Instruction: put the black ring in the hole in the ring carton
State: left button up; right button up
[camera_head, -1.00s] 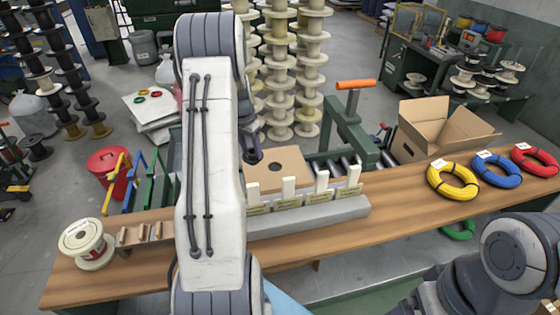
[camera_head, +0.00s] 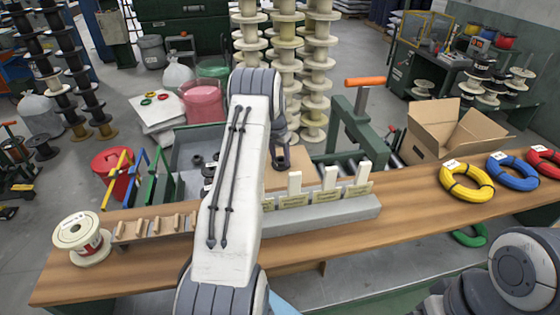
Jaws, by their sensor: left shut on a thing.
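The brown ring carton (camera_head: 304,158) lies on the bench just behind the row of white blocks. My left arm and gripper cover much of its top, and its hole is hidden from me now. My left gripper (camera_head: 281,163) is over the carton, pointing down, and is shut on a small dark thing, which I take to be the black ring. The ring is too small and dark to tell apart from the fingers. I cannot tell how high it is above the carton. My right arm shows at the lower right, but its gripper is out of view.
White blocks on a grey base (camera_head: 330,211) stand in front of the carton. A grey tray (camera_head: 180,150) with black pieces lies behind my arm. An open cardboard box (camera_head: 436,150) and yellow, blue and red coils (camera_head: 467,185) are on the right. A spool (camera_head: 82,238) stands at the left.

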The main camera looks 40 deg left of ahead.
aim_at(278, 163)
pick_arm(q)
jog(key=shift+r, duration=0.15)
jog(key=o, duration=1.3)
jog(key=shift+o, duration=0.2)
notch_tip(278, 163, up, 12)
jog(key=s+p, duration=0.2)
jog(key=p, duration=0.5)
